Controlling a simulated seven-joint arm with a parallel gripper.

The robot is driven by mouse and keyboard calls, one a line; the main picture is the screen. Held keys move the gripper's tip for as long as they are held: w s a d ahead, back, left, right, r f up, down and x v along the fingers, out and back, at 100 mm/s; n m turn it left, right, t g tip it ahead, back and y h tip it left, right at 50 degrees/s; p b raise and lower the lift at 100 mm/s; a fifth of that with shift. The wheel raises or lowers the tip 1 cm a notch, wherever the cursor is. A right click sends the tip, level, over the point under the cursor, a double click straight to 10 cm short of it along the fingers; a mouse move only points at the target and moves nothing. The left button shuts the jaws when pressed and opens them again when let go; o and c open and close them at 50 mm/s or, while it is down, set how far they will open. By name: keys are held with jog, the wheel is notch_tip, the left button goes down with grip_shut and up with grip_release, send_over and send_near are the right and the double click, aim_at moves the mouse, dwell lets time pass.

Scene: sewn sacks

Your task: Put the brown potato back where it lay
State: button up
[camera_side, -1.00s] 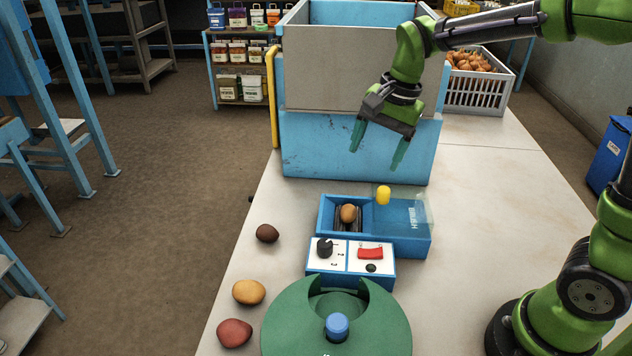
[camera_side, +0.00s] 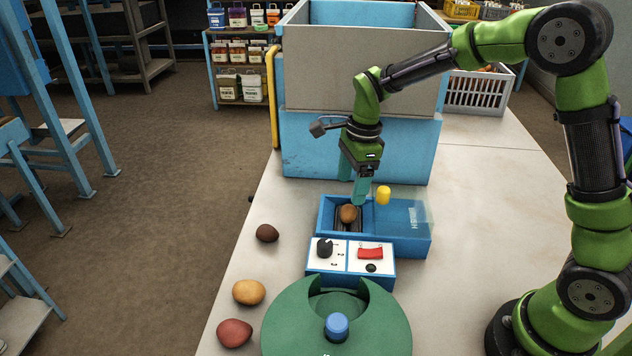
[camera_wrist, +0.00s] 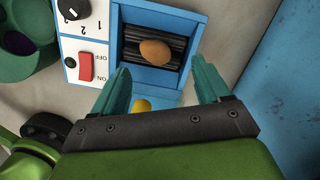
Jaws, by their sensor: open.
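A light brown potato (camera_side: 348,213) lies on the dark ribbed bed in the left part of the blue box (camera_side: 409,247); it also shows in the wrist view (camera_wrist: 155,52). My gripper (camera_side: 354,182) is open and empty above this box, pointing down. In the wrist view my gripper (camera_wrist: 161,67) has its fingers apart, with the potato beyond the gap between the tips. On the table to the left lie a dark brown potato (camera_side: 267,233), a yellow potato (camera_side: 249,292) and a red potato (camera_side: 235,333) in a row.
A control panel with knob and red switch (camera_side: 370,253) adjoins the box. A yellow knob (camera_side: 383,195) stands at the box's back. A green round holder (camera_side: 285,320) is in front. A large blue-grey bin (camera_side: 300,150) stands behind.

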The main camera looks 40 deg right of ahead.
aim_at(348, 206)
jog(key=f, duration=0.4)
jog(key=a+f, duration=0.1)
jog(key=f, duration=0.1)
jog(key=shift+s+f, duration=0.25)
jog(key=c, duration=1.2)
jog(key=shift+r, duration=0.15)
